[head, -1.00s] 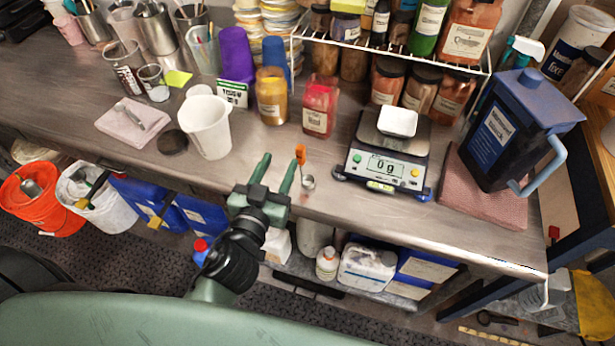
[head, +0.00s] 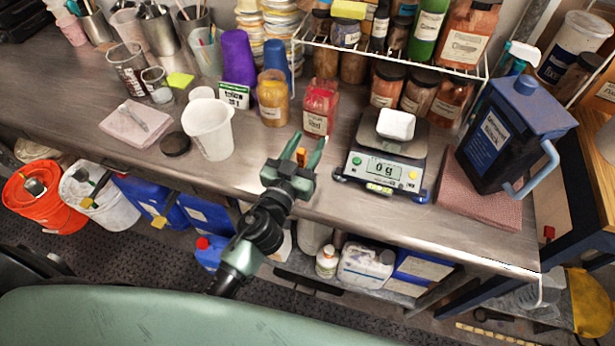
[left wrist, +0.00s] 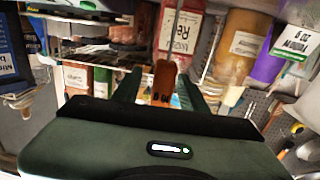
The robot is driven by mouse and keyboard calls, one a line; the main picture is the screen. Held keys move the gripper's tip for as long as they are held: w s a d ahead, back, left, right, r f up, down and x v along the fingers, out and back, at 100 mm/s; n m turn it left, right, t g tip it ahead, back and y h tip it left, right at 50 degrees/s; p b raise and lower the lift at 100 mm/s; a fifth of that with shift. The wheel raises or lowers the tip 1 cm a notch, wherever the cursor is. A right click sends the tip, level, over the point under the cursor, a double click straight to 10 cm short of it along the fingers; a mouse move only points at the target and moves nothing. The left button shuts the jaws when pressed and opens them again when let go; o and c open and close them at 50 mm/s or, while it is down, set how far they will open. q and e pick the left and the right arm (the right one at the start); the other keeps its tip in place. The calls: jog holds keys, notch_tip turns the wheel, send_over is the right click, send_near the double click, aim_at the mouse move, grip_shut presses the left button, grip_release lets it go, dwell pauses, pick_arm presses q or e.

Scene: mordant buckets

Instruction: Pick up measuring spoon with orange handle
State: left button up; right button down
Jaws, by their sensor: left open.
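The measuring spoon's orange handle (head: 301,155) shows between the two fingers of my left gripper (head: 307,149) in the head view. Its bowl is hidden behind the gripper. In the left wrist view the orange handle (left wrist: 164,82) stands between the open fingers of the left gripper (left wrist: 160,85), with a visible gap to each finger. The left gripper is open, above the front part of the steel counter (head: 240,185). My right gripper is not in view.
A scale (head: 384,165) reading 0 g stands right of the gripper. A white cup (head: 209,132) is to the left. A red jar (head: 320,106) and a yellow jar (head: 272,98) stand behind. A dark blue pitcher (head: 510,135) sits on a pink cloth at the right.

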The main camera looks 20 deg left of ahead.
pick_arm(q)
jog(key=shift+s, duration=0.1)
grip_shut()
jog(key=shift+r, duration=0.1)
notch_tip(320, 180, up, 20)
jog(key=p, duration=0.3)
jog(key=shift+p, duration=0.4)
dwell(0.6)
